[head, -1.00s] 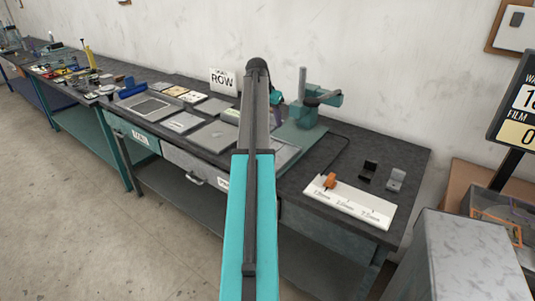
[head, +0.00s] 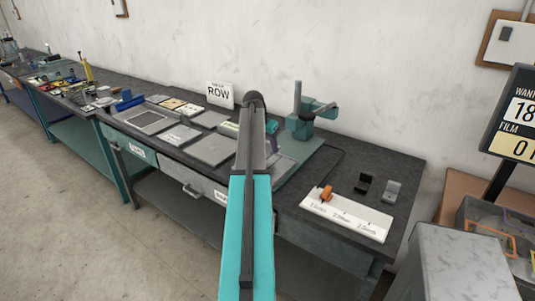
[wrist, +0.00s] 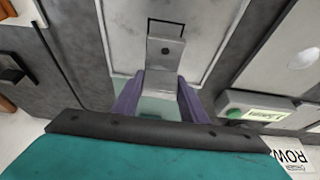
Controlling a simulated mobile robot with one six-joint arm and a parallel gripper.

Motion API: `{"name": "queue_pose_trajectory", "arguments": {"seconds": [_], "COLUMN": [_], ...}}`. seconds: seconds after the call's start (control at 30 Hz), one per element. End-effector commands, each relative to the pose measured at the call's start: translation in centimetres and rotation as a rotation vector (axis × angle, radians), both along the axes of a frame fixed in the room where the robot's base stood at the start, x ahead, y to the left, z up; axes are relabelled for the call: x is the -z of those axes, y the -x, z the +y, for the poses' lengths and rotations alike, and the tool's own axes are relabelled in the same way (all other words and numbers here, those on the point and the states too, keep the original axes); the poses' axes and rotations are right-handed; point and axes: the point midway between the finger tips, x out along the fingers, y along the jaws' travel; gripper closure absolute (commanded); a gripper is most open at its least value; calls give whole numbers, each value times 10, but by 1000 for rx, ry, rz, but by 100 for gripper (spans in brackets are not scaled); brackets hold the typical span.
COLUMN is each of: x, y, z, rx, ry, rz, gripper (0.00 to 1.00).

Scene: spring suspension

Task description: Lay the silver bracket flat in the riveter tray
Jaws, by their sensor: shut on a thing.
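The silver bracket (wrist: 163,55) is held between the two purple fingers of my gripper (wrist: 160,92) in the wrist view. Its flat grey plate with a small dark hole points away from the wrist. Beneath and beyond it is the pale grey riveter tray (wrist: 118,35), with a black outline by the bracket's far end. I cannot tell whether the bracket touches the tray. In the head view my arm hides the bracket and part of the tray (head: 288,163). The teal riveter (head: 305,122) stands just behind the tray.
A white gauge strip (head: 345,217) with an orange clip lies at the bench's right front. A black bracket (head: 364,183) and a grey one (head: 391,191) stand behind it. Flat grey plates (head: 209,150) lie left of my arm. A ROW sign (head: 220,95) stands at the back.

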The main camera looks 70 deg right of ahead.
Motion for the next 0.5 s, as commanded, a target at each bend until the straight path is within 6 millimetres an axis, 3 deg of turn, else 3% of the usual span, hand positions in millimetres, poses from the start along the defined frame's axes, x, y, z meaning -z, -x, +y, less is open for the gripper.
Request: {"name": "queue_pose_trajectory", "arguments": {"seconds": [0.5], "x": [10], "y": [0], "z": [0], "rx": [0], "ry": [1], "rz": [0], "gripper": [93]}}
